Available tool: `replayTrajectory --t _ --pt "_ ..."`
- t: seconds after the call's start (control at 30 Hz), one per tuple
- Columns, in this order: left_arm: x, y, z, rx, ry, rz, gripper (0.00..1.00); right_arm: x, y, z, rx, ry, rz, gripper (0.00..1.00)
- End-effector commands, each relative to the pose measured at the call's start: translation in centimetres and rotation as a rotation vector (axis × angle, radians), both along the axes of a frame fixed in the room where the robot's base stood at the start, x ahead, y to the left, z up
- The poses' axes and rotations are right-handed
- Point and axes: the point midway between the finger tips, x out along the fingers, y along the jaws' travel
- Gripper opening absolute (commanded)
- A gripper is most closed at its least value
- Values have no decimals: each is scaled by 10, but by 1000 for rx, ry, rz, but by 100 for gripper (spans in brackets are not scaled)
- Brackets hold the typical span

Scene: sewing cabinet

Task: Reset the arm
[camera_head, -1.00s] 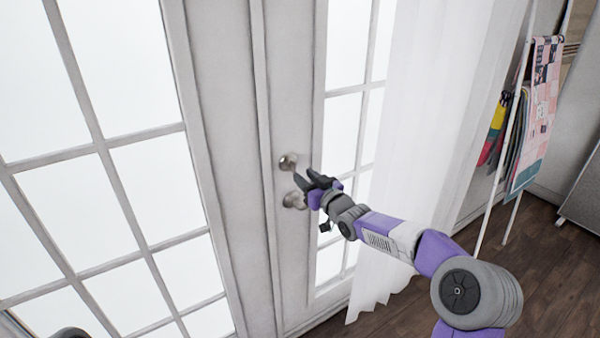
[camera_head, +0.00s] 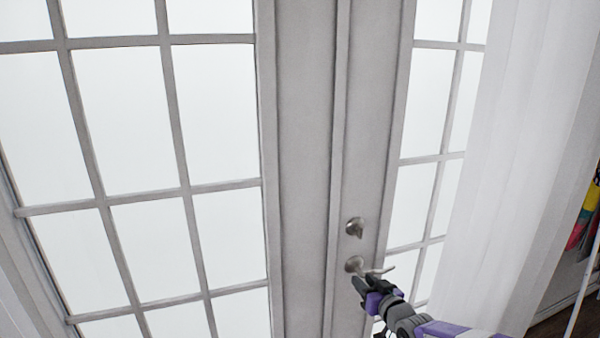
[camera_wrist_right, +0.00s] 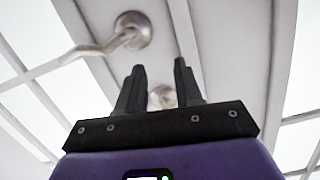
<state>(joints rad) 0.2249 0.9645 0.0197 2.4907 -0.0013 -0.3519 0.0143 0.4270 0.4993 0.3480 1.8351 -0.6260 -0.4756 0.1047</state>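My right gripper (camera_head: 368,287) is at the lower right of the head view, just below a metal lever handle (camera_head: 357,265) on the white door. In the right wrist view its two dark fingers (camera_wrist_right: 160,72) stand apart with nothing held between them. The lever handle (camera_wrist_right: 105,47) shows there at the upper left, clear of the fingers. A round metal lock knob (camera_head: 354,227) sits above the lever in the head view. It also shows beyond the finger gap in the wrist view (camera_wrist_right: 162,97). My left gripper is not in view.
White double doors with glass panes (camera_head: 120,120) fill the left and middle. A sheer white curtain (camera_head: 520,170) hangs at the right, behind my right arm. Colored cloths (camera_head: 586,215) hang on a rack at the right edge.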

Motion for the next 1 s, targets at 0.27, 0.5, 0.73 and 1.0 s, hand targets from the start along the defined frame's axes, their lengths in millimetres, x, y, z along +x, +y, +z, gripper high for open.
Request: replayTrajectory --t 0.27,0.5,0.73,1.0 --pt "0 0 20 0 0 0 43 -97 63 -183 140 534 9 35" --pt "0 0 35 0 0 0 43 -241 101 -286 181 998 -20 35" --pt "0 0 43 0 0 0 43 -353 111 -319 167 1307 -64 35" --pt "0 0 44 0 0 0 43 -381 111 -324 158 1382 -81 35"
